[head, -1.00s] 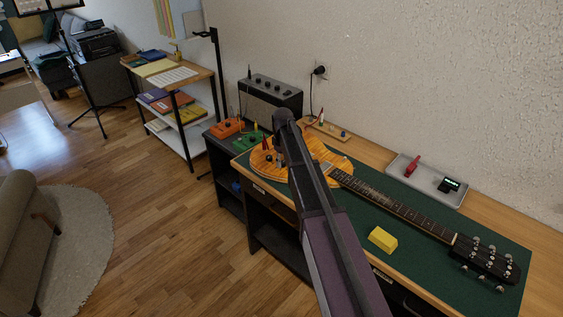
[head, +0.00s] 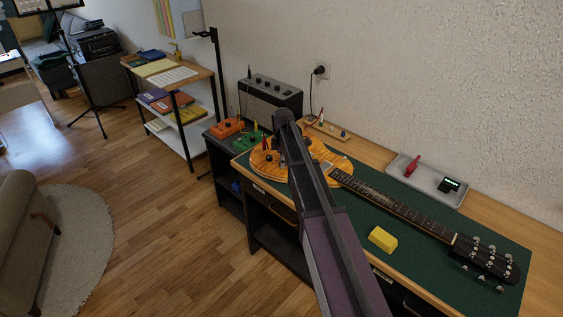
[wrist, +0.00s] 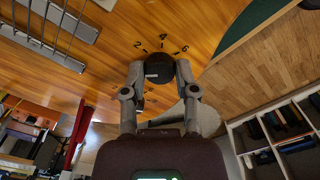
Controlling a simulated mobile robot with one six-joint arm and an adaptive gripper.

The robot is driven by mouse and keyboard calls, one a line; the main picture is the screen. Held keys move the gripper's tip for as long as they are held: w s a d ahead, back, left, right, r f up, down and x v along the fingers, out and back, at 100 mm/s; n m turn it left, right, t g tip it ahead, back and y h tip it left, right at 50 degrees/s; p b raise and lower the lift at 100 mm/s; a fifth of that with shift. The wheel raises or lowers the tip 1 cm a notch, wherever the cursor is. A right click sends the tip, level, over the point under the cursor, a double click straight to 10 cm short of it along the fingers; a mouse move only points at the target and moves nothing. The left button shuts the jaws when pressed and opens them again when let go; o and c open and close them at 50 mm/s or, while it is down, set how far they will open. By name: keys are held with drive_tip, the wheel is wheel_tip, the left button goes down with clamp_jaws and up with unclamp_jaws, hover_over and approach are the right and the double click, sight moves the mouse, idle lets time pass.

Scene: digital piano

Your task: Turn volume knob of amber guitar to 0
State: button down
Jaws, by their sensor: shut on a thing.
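The amber guitar (head: 329,158) lies on the green mat on the bench, its neck running to the lower right. In the wrist view, its amber body (wrist: 170,18) fills the upper part. My gripper (wrist: 158,73) has its two fingers on either side of a black knob (wrist: 158,64) and is shut on it. The printed numbers 2, 4 and 6 show beyond the knob. The fingers cover part of its dial, and I cannot read its setting. In the head view, my arm hides the gripped knob.
A yellow block (head: 383,239) sits on the green mat (head: 345,215) in front of the neck. A grey tray (head: 425,181) holds a red item and a small dark device. An amplifier (head: 270,98), an orange pedal (head: 227,127) and a green pedal (head: 249,140) stand beyond the guitar body.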

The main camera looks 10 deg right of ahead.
drive_tip(key=shift+s+d, duration=0.1)
drive_tip(key=shift+d, duration=0.1)
idle(0.3)
drive_tip(key=shift+c, duration=1.8)
unclamp_jaws()
drive_tip(key=shift+a, duration=0.1)
drive_tip(key=shift+r, duration=0.1)
